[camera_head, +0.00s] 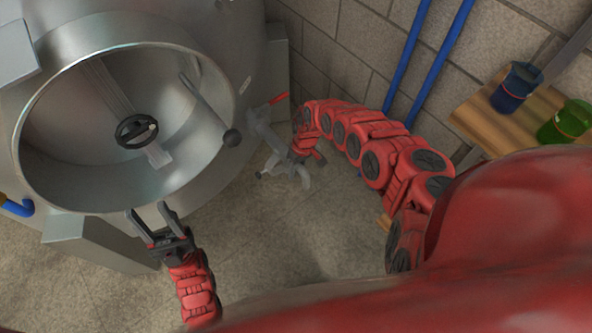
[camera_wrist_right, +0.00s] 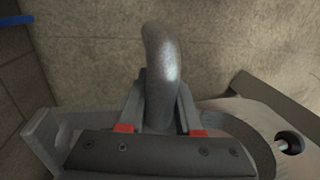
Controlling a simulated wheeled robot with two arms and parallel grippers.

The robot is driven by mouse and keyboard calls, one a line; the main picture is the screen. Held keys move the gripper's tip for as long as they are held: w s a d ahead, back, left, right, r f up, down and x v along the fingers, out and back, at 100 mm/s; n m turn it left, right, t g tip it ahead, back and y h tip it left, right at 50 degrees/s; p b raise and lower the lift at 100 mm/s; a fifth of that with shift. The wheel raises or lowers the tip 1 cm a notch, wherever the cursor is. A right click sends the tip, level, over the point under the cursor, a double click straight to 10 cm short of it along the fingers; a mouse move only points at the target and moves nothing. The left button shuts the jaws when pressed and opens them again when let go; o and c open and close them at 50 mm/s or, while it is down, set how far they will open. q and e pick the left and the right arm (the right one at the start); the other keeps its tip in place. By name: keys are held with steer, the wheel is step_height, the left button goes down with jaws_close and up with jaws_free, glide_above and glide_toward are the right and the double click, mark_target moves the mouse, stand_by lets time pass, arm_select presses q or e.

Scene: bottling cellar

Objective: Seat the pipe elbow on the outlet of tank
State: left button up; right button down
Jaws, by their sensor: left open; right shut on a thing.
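The steel tank (camera_head: 100,30) fills the left of the head view, with its round door open. Its outlet (camera_head: 262,128), carrying a red-handled valve (camera_head: 278,99), sticks out low on its right side. My right gripper (camera_head: 300,160) is beside the outlet's end, shut on the pipe elbow. The elbow (camera_head: 304,178) looks small and grey there. In the right wrist view the bent metal elbow (camera_wrist_right: 161,70) stands between the fingers, its lower end hidden. I cannot tell whether elbow and outlet touch. My left gripper (camera_head: 150,213) is open and empty below the tank's door opening.
A wooden shelf (camera_head: 480,125) at the right holds a blue cup (camera_head: 517,88) and a green cup (camera_head: 567,122). Blue pipes (camera_head: 438,65) run up the block wall. The floor (camera_head: 270,235) between my arms is clear. A tank leg (camera_head: 105,248) stands left of my left gripper.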

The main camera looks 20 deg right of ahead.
steer(key=shift+f, duration=0.3)
steer(key=c, duration=0.5)
jaws_free()
steer(key=d+r+p, duration=0.1)
steer(key=r, duration=0.4)
steer(key=d+r+p, duration=0.1)
steer(key=r, duration=0.5)
steer(key=w+d+r+p, duration=0.1)
steer(key=r, duration=0.5)
steer(key=shift+w+d+p, duration=0.1)
steer(key=shift+p, duration=0.2)
